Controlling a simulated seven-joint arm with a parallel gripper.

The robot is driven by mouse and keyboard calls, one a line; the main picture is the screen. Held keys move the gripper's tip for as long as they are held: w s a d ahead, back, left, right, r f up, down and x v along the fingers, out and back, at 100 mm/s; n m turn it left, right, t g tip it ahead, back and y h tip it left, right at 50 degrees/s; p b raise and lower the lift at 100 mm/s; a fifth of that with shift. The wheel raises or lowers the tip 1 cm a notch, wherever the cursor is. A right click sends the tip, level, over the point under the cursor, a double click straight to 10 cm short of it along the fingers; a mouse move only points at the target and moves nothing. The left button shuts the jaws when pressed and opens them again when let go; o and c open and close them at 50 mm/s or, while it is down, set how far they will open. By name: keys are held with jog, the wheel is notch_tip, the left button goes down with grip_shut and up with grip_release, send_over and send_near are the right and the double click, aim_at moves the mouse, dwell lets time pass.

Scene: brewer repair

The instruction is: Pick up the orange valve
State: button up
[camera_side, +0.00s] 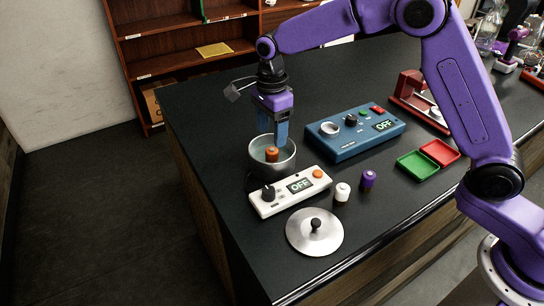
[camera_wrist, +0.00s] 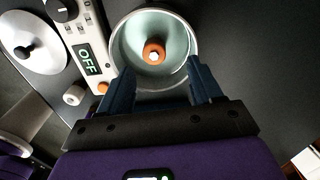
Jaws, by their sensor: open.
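The orange valve (camera_side: 272,154) sits inside the round metal pot (camera_side: 289,164) on the dark counter. In the wrist view, the orange valve (camera_wrist: 154,52) shows a white centre and lies near the middle of the pot (camera_wrist: 193,38), whose inside is pale green. My gripper (camera_side: 273,140) points down at the pot, with its fingers close above the rim. The wrist view shows my gripper (camera_wrist: 158,78) with its two blue fingers spread wide and nothing between them. The valve lies beyond the fingertips. I cannot tell the exact height of the fingers over it.
A white control box (camera_side: 289,192) reading OFF stands beside the pot. A metal lid (camera_side: 314,232), a white valve (camera_side: 342,192) and a purple valve (camera_side: 368,179) are nearby. A blue box (camera_side: 355,131) and red and green trays (camera_side: 418,166) stand right of the pot.

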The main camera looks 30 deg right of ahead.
aim_at(272, 150)
jog(key=f, duration=0.2)
jog(key=s+f, duration=0.1)
jog(key=f, duration=0.1)
jog(key=shift+a+f, duration=0.15)
jog(key=shift+f, duration=0.1)
jog(key=shift+w+f, duration=0.1)
jog(key=shift+f, duration=0.5)
grip_shut()
jog(key=shift+r, duration=0.15)
